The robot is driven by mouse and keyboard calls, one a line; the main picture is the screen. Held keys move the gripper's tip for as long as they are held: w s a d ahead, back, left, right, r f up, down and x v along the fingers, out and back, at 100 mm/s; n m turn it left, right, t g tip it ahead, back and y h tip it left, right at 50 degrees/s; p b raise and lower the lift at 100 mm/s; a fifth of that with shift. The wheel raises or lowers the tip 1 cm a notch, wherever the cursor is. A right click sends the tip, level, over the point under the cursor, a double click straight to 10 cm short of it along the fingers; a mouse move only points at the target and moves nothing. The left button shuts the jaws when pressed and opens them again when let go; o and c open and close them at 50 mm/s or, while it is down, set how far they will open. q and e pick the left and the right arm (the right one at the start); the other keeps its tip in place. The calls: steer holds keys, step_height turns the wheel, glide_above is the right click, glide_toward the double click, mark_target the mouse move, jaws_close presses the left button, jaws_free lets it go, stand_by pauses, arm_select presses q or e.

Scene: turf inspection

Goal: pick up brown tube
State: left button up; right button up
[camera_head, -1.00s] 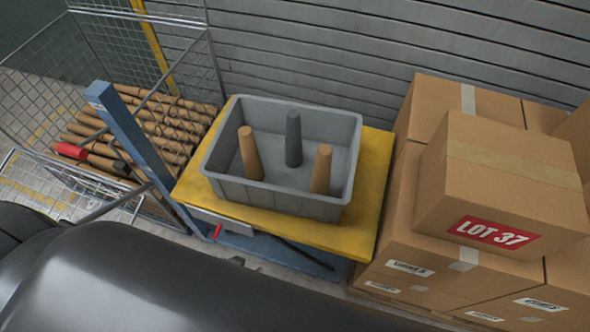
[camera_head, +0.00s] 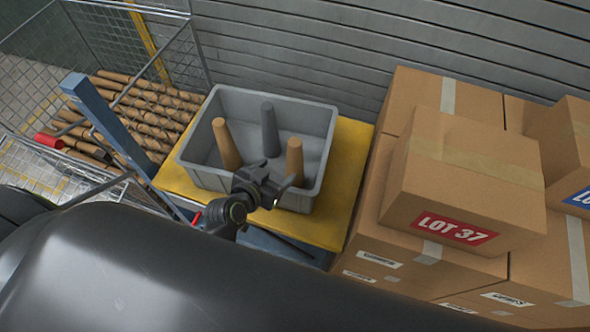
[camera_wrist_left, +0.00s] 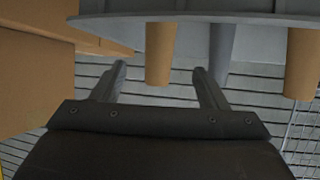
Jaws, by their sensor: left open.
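Two brown tubes and one dark grey tube (camera_head: 269,131) stand upright in a grey bin. The left brown tube (camera_head: 227,146) is by the bin's left side, and the right brown tube (camera_head: 294,160) is near the front right. My left gripper (camera_head: 272,180) is open and empty at the bin's front side, close to the right brown tube. In the left wrist view, which looks upside down, that brown tube (camera_wrist_left: 159,52) shows beyond and between the open fingers (camera_wrist_left: 160,70). My right gripper is not in view.
The grey bin (camera_head: 190,162) sits on a yellow platform (camera_head: 345,185). A wire cage (camera_head: 30,60) with several brown rolls (camera_head: 150,110) stands left, beside a blue post (camera_head: 105,115). Cardboard boxes (camera_head: 465,170) are stacked on the right. A slatted wall is behind.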

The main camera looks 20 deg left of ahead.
mark_target(291, 157)
arm_select(q)
steer(key=b+x, duration=0.2)
steer(key=x, duration=0.4)
steer(key=shift+b, duration=0.3)
steer(key=b+x, duration=0.2)
steer(key=x, duration=0.1)
steer(key=b+x, duration=0.1)
steer(key=x, duration=0.1)
steer(key=shift+w+r+b, duration=0.25)
steer(key=shift+b, duration=0.1)
steer(key=shift+r, duration=0.1)
steer(key=shift+c, duration=0.2)
steer(key=c, duration=1.3)
steer(key=shift+o, duration=0.2)
